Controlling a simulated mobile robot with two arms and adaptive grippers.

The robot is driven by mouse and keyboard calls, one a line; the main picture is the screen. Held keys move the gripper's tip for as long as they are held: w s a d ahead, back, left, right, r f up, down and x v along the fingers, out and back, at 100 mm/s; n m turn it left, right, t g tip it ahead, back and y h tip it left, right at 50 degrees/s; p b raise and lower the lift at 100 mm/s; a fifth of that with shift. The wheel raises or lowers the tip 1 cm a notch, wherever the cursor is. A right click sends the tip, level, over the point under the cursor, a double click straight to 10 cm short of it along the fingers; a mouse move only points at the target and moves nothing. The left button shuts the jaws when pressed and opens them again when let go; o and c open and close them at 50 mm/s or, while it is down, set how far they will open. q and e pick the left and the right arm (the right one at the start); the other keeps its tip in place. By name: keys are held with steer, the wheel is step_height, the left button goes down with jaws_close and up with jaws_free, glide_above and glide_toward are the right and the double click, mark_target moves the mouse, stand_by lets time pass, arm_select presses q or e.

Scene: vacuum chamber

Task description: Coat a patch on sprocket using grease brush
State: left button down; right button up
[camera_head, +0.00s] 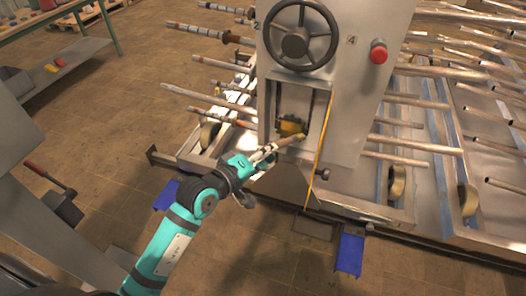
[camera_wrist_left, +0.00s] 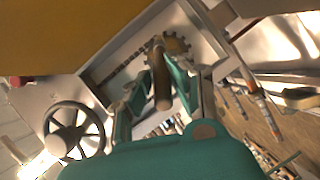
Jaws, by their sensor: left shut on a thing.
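The sprocket (camera_head: 289,126) is a toothed yellow-brown wheel inside the open recess at the lower front of the grey machine. In the left wrist view the toothed sprocket (camera_wrist_left: 178,44) shows beyond my fingertips. My left gripper (camera_head: 266,152) is shut on the grease brush (camera_head: 291,141), which points up and right to the sprocket. In the left wrist view the brush handle (camera_wrist_left: 162,92) lies between the two fingers of my left gripper (camera_wrist_left: 160,88). The brush tip overlaps the sprocket in view; whether they touch I cannot tell. My right gripper is not in view.
A handwheel (camera_head: 296,42) and a red button (camera_head: 379,52) are on the machine above the recess. A thin yellow-edged panel (camera_head: 320,150) stands just right of the recess. Metal rods (camera_head: 415,143) stick out on both sides. Tiled floor (camera_head: 260,250) is open in front.

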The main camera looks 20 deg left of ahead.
arm_select(q)
steer(key=shift+a+b, duration=1.8)
steer(key=shift+a, duration=1.85)
steer(key=d+r, duration=0.1)
steer(key=d, duration=0.6)
steer(key=shift+d+r+p, duration=0.15)
steer(key=shift+r+p, duration=0.1)
steer(key=shift+p, duration=0.05)
